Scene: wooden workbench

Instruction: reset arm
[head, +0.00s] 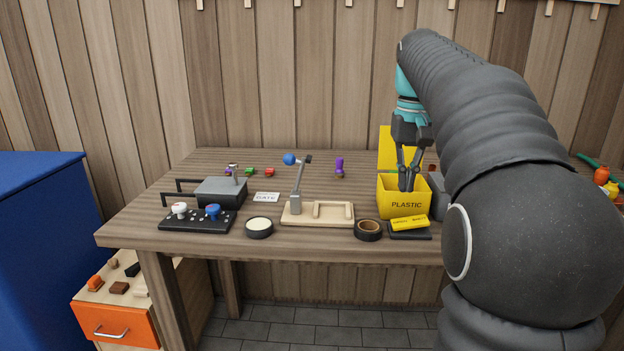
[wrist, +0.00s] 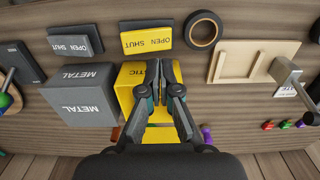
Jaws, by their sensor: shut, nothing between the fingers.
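My gripper (head: 408,180) is at the yellow plastic bin (head: 405,207) on the workbench, with its fingers pointing down over the bin. In the wrist view my gripper (wrist: 163,72) is shut and empty, in front of the yellow bin (wrist: 128,75) and covering much of it. How far the fingertips reach into the bin cannot be told. My dark arm fills the right of the head view.
A grey metal bin (wrist: 82,100) stands beside the yellow one. The workbench (head: 285,241) also holds a wooden base with a lever (head: 317,215), a tape roll (head: 368,230), a button panel (head: 197,221) and a grey box (head: 221,191). A purple object (head: 339,168) stands at the back.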

